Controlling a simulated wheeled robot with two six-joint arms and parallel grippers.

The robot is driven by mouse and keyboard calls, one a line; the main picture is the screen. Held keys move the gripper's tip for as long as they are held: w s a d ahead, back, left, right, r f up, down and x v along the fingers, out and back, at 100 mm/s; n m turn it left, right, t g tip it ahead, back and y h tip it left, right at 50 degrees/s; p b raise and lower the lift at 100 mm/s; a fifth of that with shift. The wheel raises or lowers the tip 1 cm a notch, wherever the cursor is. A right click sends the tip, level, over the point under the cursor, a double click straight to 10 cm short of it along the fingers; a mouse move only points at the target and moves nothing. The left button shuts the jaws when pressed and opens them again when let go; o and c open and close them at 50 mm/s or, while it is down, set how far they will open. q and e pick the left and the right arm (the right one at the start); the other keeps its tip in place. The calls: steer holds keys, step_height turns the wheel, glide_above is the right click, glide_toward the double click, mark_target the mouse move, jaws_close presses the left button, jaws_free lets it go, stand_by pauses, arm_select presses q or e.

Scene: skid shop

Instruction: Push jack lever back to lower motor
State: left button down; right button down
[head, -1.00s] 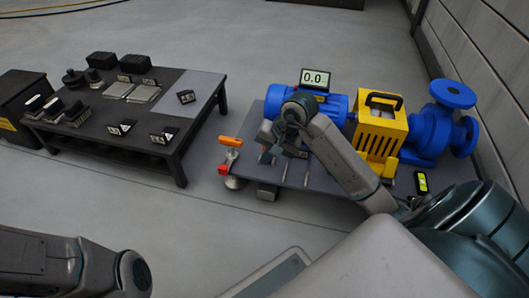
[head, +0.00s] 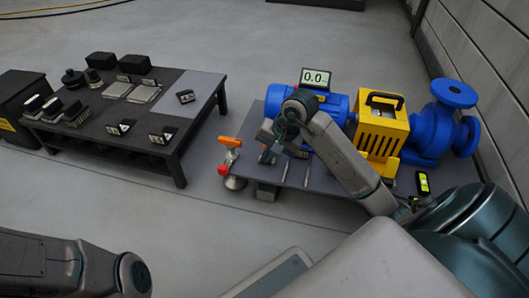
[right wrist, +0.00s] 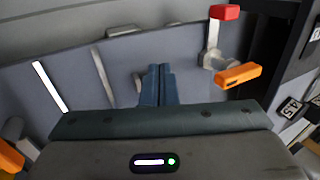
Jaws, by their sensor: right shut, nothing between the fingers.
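The blue motor (head: 335,104) sits on the grey skid table, partly hidden behind my right arm. At the table's left end is a metal fitting with an orange handle (head: 230,142) and a red-tipped lever (head: 222,169). The right wrist view shows the same orange handle (right wrist: 238,75) and red tip (right wrist: 225,12). I cannot tell for sure which one is the jack lever. My right gripper (head: 267,156) is shut and empty, above the table's left part, to the right of both handles and apart from them. Its fingers (right wrist: 158,84) show together in the wrist view. My left gripper is out of view.
A yellow guard (head: 380,135) and a blue pump (head: 432,130) stand right of the motor. A display (head: 315,77) reading 0.0 stands behind the motor. A dark table (head: 100,135) with several small parts stands left. Bare floor lies between the tables.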

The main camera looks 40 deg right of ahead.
steer(key=shift+s+a, duration=0.15)
steer(key=shift+a, duration=0.05)
step_height(320, 180, up, 7)
steer(key=p, duration=0.3)
steer(key=shift+p, duration=0.35)
steer(key=shift+r, duration=0.1)
